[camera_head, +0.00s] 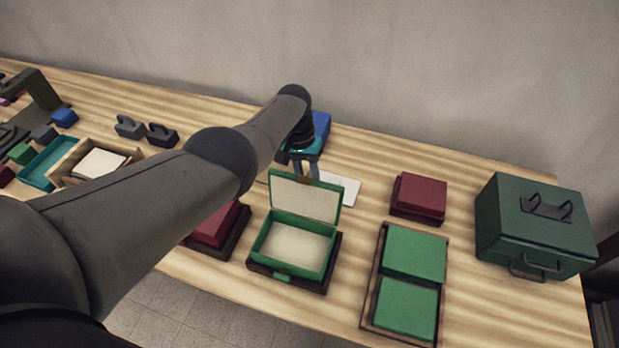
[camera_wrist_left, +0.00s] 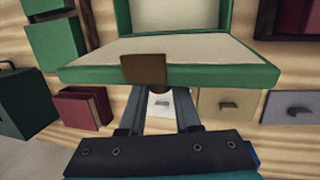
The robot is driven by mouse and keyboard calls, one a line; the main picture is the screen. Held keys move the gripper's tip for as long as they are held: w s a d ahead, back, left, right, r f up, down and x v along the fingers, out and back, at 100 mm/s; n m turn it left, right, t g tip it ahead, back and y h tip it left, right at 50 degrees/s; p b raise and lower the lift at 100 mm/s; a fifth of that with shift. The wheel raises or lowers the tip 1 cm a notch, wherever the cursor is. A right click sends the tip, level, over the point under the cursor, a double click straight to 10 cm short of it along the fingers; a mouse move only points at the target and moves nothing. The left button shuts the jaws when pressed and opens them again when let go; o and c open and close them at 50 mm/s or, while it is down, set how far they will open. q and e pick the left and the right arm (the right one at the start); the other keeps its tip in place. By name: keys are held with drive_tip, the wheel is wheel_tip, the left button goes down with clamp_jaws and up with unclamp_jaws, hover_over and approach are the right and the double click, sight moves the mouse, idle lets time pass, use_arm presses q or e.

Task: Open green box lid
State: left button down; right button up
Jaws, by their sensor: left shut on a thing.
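The green box (camera_head: 295,245) sits on a dark tray with its lid raised. The lid (camera_head: 303,205) stands nearly upright at the back edge, its cream lining facing the front, and the cream interior shows. My left gripper (camera_head: 306,170) is behind the lid's top edge, shut on the lid at its brown tab (camera_head: 304,181). In the left wrist view the lid (camera_wrist_left: 205,53) and brown tab (camera_wrist_left: 144,68) lie at the gripper (camera_wrist_left: 157,95); the tab partly hides the fingertips. My right gripper is not in view.
A maroon box (camera_head: 217,224) stands left of the green box. Two green blocks lie in a brown tray (camera_head: 370,300) to the right. A maroon box (camera_head: 419,198) and a large dark green case (camera_head: 535,228) stand farther right. A white card (camera_head: 345,188) lies behind.

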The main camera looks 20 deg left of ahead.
use_arm(q)
drive_tip(key=shift+d, duration=0.1)
drive_tip(key=c, duration=0.6)
unclamp_jaws()
drive_tip(key=shift+w, duration=0.1)
drive_tip(key=shift+w+r+p, duration=0.1)
drive_tip(key=shift+r+p, duration=0.2)
drive_tip(key=shift+r, duration=0.1)
drive_tip(key=p+v, duration=0.3)
drive_tip(key=v, duration=1.1)
drive_tip(key=shift+r+p, duration=0.2)
drive_tip(key=shift+p, duration=0.15)
